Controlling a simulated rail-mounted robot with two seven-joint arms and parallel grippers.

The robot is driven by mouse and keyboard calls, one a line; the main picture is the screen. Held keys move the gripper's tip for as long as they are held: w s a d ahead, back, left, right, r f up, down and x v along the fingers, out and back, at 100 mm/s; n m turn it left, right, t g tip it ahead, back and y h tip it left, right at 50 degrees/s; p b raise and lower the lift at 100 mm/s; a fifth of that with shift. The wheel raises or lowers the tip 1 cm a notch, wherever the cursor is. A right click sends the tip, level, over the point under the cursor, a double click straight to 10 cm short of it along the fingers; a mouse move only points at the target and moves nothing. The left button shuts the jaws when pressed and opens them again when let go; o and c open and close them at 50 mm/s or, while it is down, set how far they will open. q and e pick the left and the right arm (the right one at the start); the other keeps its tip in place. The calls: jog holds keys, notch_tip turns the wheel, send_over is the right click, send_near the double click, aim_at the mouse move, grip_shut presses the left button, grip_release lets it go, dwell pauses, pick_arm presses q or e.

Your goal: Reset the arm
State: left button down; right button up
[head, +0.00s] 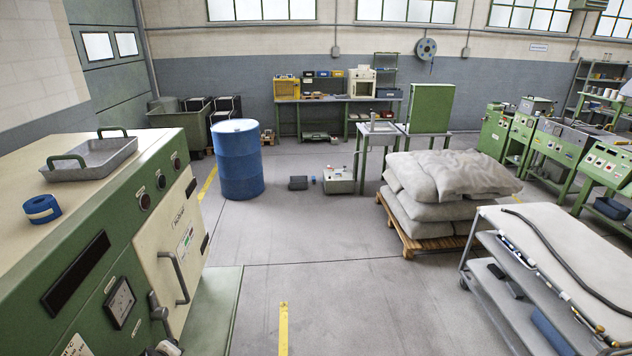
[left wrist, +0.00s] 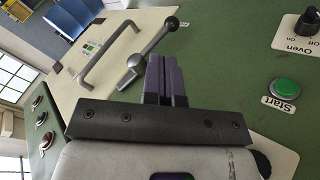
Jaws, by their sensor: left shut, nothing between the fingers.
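My left gripper (left wrist: 167,78) shows in the left wrist view, its two purple fingers shut together with nothing between them. It is in front of a green machine panel (left wrist: 240,62). A metal lever (left wrist: 150,52) with a dark ball end is just beyond the fingertips; I cannot tell whether they touch. A green Start button (left wrist: 284,89) and an oven knob (left wrist: 305,22) are to the right. The same green machine (head: 130,225) stands at the left of the head view, with its cream door (head: 176,250) and grey door handle (head: 178,270). Neither gripper shows in the head view.
A metal tray (head: 92,158) and a blue tape roll (head: 42,208) lie on the machine top. A blue barrel (head: 237,160), a pallet of grey sacks (head: 445,190) and a grey cart (head: 560,240) stand around. The floor (head: 340,270) between machine and cart is clear.

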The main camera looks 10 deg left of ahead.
pick_arm(q)
jog(key=s+d+r+m+t, duration=0.1)
jog(key=d+r+m, duration=0.25)
jog(key=r, duration=0.45)
jog(key=d+r+m+t, duration=0.1)
jog(key=d+r+m, duration=0.25)
jog(key=r, duration=0.35)
jog(key=s+d+f+m+g+h, duration=0.1)
jog(key=s+d+f+m+h, duration=0.2)
jog(key=s+d, duration=0.5)
jog(key=s+d+f+m+h, duration=0.1)
jog(key=s+d+f+m, duration=0.3)
jog(key=s+d+m, duration=0.35)
jog(key=s+d+f+g, duration=0.35)
jog(key=s+f, duration=0.55)
jog(key=s, duration=0.5)
notch_tip(320, 180, up, 13)
jog(key=g+p, duration=0.1)
jog(key=p, duration=1.2)
jog(key=shift+s+a+n+p, duration=0.35)
jog(key=shift+a+p, duration=0.05)
jog(key=shift+a, duration=0.05)
